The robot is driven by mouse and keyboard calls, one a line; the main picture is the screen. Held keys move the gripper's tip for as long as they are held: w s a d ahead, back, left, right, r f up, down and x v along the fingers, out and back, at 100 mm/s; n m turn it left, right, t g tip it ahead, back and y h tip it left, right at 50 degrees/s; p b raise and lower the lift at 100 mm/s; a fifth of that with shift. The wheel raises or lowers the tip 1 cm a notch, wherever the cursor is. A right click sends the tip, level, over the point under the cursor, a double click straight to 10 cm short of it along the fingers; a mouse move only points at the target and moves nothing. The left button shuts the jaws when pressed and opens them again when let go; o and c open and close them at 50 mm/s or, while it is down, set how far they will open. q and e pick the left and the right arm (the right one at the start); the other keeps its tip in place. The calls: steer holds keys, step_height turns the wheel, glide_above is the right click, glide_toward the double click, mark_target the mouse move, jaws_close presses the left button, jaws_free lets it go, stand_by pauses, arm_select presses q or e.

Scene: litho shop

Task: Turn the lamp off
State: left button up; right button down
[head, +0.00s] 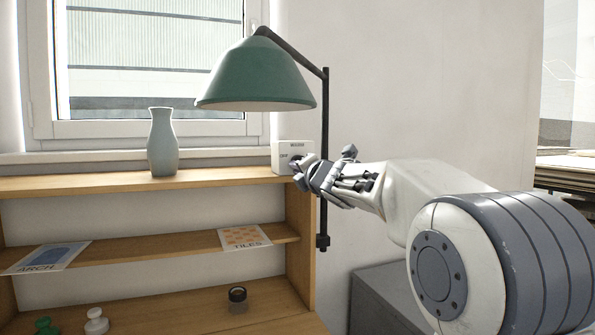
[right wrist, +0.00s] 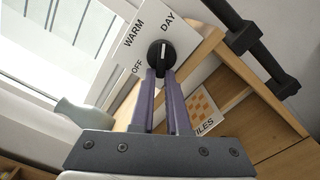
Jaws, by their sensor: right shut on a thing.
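The lamp has a green shade (head: 255,75) on a dark arm and pole (head: 325,125) at the right end of the wooden shelf. A white switch box (head: 291,154) stands on the shelf top below the shade. In the right wrist view, its face (right wrist: 128,52) carries the words WARM, DAY and OFF around a black knob (right wrist: 161,54). The knob's white mark points up in that picture, nearest DAY. My right gripper (head: 299,174) is at the box, and its fingers (right wrist: 160,76) are shut on the knob. The bulb is hidden inside the shade. My left gripper is out of view.
A grey-green vase (head: 162,145) stands on the shelf top (head: 100,182), left of the box. Cards marked ARCH (head: 48,257) and TILES (head: 245,237) lie on the middle shelf. The pole is close beside my right gripper.

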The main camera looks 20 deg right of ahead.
steer(key=shift+a+f, duration=0.1)
steer(key=shift+f, duration=0.05)
steer(key=c, duration=0.9)
jaws_free()
steer(key=s, duration=1)
steer(key=shift+s+d, duration=0.2)
